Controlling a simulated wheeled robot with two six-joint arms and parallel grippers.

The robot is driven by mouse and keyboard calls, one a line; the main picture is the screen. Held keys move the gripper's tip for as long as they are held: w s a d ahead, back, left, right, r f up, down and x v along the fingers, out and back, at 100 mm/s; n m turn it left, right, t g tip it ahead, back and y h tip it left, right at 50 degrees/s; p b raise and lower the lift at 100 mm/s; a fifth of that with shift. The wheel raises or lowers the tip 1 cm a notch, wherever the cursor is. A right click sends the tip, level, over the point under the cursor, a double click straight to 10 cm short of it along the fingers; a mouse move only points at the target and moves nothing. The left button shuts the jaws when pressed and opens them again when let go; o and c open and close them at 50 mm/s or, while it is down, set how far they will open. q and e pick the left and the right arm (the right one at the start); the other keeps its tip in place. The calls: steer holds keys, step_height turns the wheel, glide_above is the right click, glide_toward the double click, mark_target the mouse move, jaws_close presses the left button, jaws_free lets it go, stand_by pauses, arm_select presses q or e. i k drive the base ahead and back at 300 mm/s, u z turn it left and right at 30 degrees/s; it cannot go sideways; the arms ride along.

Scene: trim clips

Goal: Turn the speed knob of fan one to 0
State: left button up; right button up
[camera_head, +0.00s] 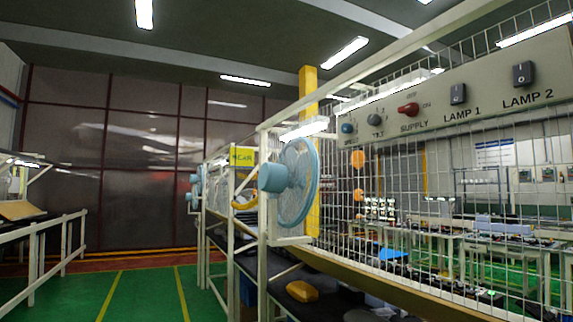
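A grey control panel (437,109) runs along the top right of the wire mesh, angled away from me. A blue knob (347,128) sits at its far left end. Its label is too small to read surely, and I cannot tell which setting it points at. A dark knob (374,120) labelled TILT is right of it, then a red SUPPLY knob (408,110) with OFF and ON marks. A light blue fan (293,182) stands on the frame left of the panel. Neither of my grippers is in view.
Black switches for LAMP 1 (458,94) and LAMP 2 (522,74) are on the panel's right. Wire mesh (440,180) fills the space below. More fans (195,187) stand farther back. A yellow object (302,291) lies on a low shelf. The green floor (145,295) at left is clear.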

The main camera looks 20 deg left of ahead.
mark_target(346, 128)
steer(key=z, duration=0.5)
steer(key=k, duration=0.6)
steer(key=z, duration=0.35)
steer(key=i, duration=0.8)
steer(key=u, duration=1.3)
steer(key=i, duration=1.25)
steer(key=u, duration=1.05)
